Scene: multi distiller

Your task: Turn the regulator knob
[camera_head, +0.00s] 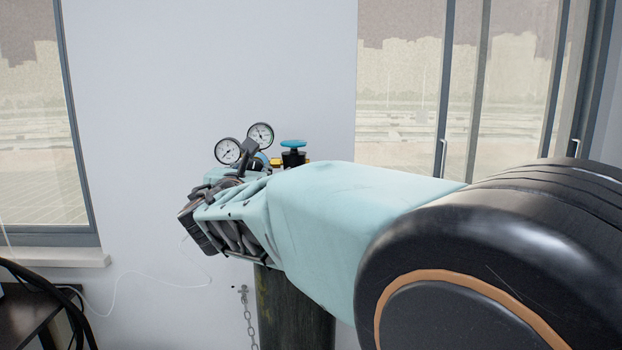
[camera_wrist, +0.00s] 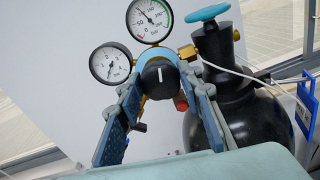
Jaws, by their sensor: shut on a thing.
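The regulator knob (camera_wrist: 160,77) is black with a white mark on its face, which points roughly upward in the wrist view. My gripper (camera_wrist: 166,88) is shut on it, with one blue finger on each side of the knob. The regulator has two round pressure gauges, an upper one (camera_wrist: 150,19) and a lower left one (camera_wrist: 111,63). In the head view my gripper (camera_head: 250,162) is at the regulator below the gauges (camera_head: 261,136), and my arm hides most of the regulator body and the knob.
The regulator sits on a dark gas cylinder (camera_head: 290,308) with a blue valve wheel (camera_head: 293,143) on top. A chain (camera_head: 247,315) hangs beside the cylinder. A plain wall (camera_head: 200,80) stands behind, with windows on both sides. A dark table with black cables (camera_head: 40,285) is at lower left.

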